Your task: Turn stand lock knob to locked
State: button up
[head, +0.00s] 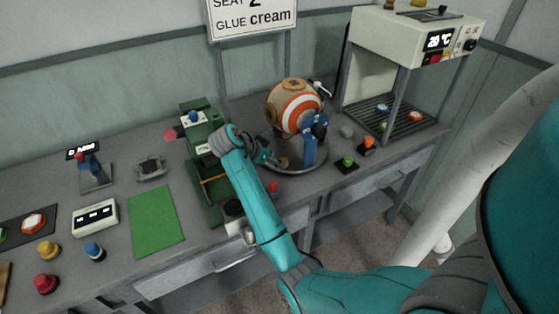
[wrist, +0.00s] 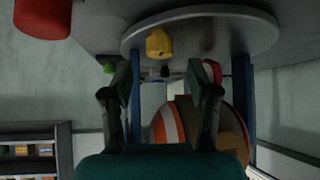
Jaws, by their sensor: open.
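The stand has blue uprights (head: 309,152) on a round grey base (head: 318,168) and holds a ball (head: 292,106) with orange, white and tan bands. A small yellow knob (wrist: 158,43) sits on the grey base in the wrist view; it shows small beside my gripper in the head view (head: 284,162). A dark knob (head: 319,130) sits on the blue upright. No lock marking is readable. My gripper (wrist: 163,75) is open, its fingers apart and nothing visible held between them. The yellow knob appears beyond the fingertips, apart from them.
A green press (head: 203,185) stands left of the stand. A red button (head: 272,187) is in front, and a green button (head: 347,162) and an orange one (head: 368,143) are to the right. A heater cabinet (head: 397,40) stands at the back right.

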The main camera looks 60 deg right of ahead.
jog(key=v, duration=0.7)
jog(key=shift+a+r, duration=0.2)
dwell(0.4)
